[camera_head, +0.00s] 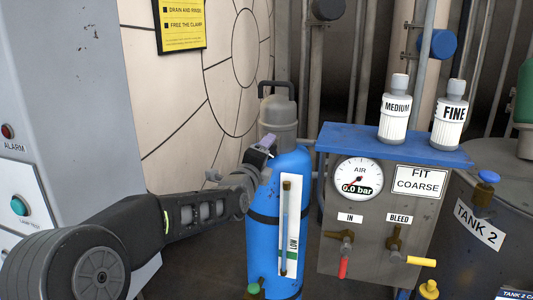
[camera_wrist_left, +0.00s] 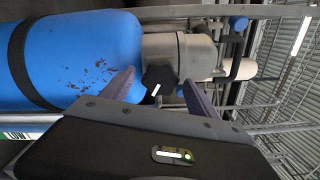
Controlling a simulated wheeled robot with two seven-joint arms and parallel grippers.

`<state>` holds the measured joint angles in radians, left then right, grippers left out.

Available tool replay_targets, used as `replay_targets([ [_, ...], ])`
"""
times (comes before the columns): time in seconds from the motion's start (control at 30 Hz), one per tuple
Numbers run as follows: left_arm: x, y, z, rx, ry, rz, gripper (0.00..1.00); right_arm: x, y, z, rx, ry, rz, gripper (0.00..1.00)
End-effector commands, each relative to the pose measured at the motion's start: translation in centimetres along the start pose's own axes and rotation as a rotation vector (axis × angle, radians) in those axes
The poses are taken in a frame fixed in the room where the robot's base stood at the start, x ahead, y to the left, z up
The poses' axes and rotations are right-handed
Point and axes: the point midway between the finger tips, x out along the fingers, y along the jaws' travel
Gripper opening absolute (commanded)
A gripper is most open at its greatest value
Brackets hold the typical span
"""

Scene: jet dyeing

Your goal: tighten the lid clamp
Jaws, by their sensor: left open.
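A blue cylinder (camera_head: 262,215) with a grey lid (camera_head: 280,112) and a dark top handle stands in the middle of the head view. In the left wrist view the cylinder (camera_wrist_left: 95,60) lies sideways, with the grey lid (camera_wrist_left: 198,55) to its right. A black faceted knob (camera_wrist_left: 158,76) with a white mark sits at the lid's collar; it looks like the clamp knob. My left gripper (camera_head: 264,146) is at the collar. Its open fingers (camera_wrist_left: 158,82) appear on either side of the knob; contact cannot be told. My right gripper is out of view.
A grey panel (camera_head: 376,250) with an air gauge (camera_head: 357,178) and valves stands right of the cylinder. Its blue shelf (camera_head: 350,140) holds two white bottles, MEDIUM (camera_head: 394,112) and FINE (camera_head: 449,116). A grey cabinet (camera_head: 75,90) stands at left, and TANK 2 (camera_head: 468,255) at right.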

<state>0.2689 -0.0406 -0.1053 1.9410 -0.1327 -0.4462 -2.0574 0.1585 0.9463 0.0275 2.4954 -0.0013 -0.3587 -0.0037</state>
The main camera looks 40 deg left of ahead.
Motion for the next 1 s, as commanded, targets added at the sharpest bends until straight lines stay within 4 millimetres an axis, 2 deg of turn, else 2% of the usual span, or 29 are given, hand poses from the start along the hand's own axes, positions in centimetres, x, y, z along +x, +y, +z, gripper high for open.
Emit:
replay_targets([
  [0.2, -3.7, 0.0, 0.0, 0.001, 0.000, -0.002, 0.69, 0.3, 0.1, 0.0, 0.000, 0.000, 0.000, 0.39],
  [0.4, -6.0, 0.1, 0.0, 0.001, -0.001, 0.000, 0.69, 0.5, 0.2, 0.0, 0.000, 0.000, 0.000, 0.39],
  [1.0, -6.2, 0.0, 0.0, 0.001, 0.000, 0.000, 0.69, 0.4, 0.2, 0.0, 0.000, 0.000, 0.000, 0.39],
])
